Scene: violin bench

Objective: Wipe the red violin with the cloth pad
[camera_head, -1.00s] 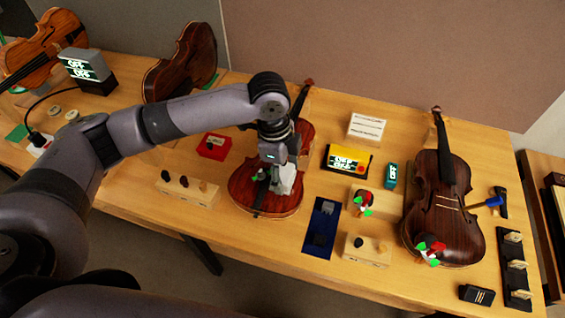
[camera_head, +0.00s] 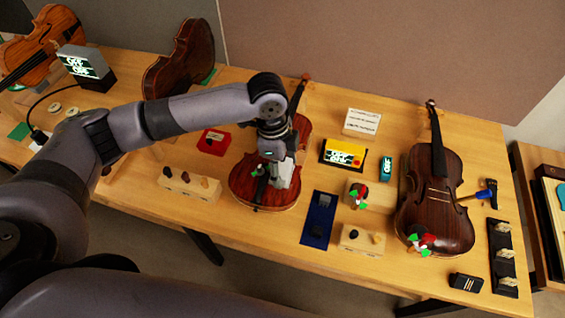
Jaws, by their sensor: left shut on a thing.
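The red violin (camera_head: 240,187) lies flat on the bench in the middle of the head view, its neck (camera_head: 300,90) pointing to the back. My left arm reaches in from the left, and my left gripper (camera_head: 272,172) points down over the violin's body. It is shut on a pale grey-white block, which looks like the cloth pad (camera_head: 283,174). The pad is low over the violin's top; I cannot tell whether it touches. The gripper and wrist hide the middle of the violin. My right gripper is not in view.
A darker violin (camera_head: 432,205) lies at the right with a blue-handled tool (camera_head: 480,195) beside it. A red box (camera_head: 213,141), a wooden peg block (camera_head: 189,184) and a blue mat (camera_head: 318,221) surround the red violin. A yellow-black box (camera_head: 343,154) stands behind right.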

